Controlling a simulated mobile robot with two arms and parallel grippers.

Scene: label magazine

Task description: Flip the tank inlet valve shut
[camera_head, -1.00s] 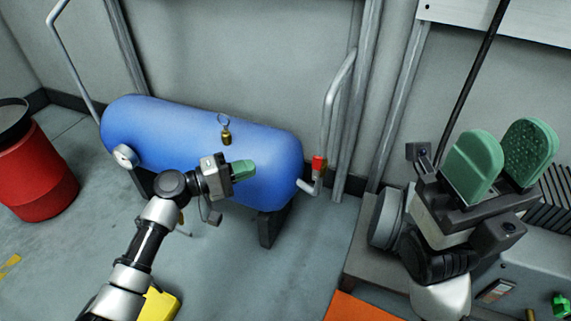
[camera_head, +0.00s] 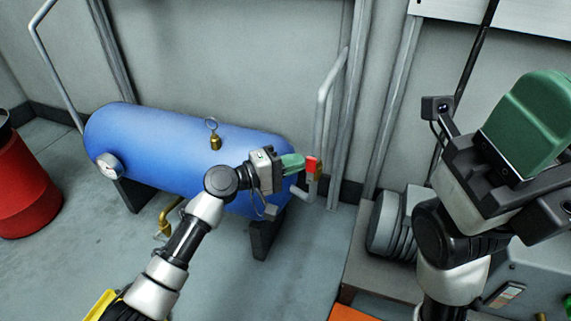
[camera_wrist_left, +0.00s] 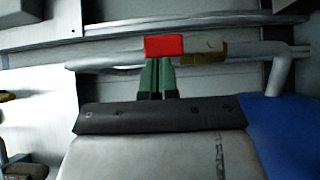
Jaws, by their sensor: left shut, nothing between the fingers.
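The inlet valve has a red handle (camera_head: 311,164) and a brass body on the pipe at the right end of the blue tank (camera_head: 180,150). In the left wrist view the red handle (camera_wrist_left: 164,46) lies along the pipe, beside the brass body (camera_wrist_left: 208,54). My left gripper (camera_head: 299,161) is shut and empty, its green fingertips right at the handle. In the left wrist view the fingertips (camera_wrist_left: 157,62) meet the handle's lower edge; whether they touch it I cannot tell. My right gripper (camera_head: 530,125) is at the right, partly cut off, its opening not clear.
A brass fitting with a ring (camera_head: 214,137) stands on top of the tank and a gauge (camera_head: 109,166) sits on its left end. A red drum (camera_head: 25,190) is at the left. Grey pipes (camera_head: 328,110) rise along the wall behind the valve.

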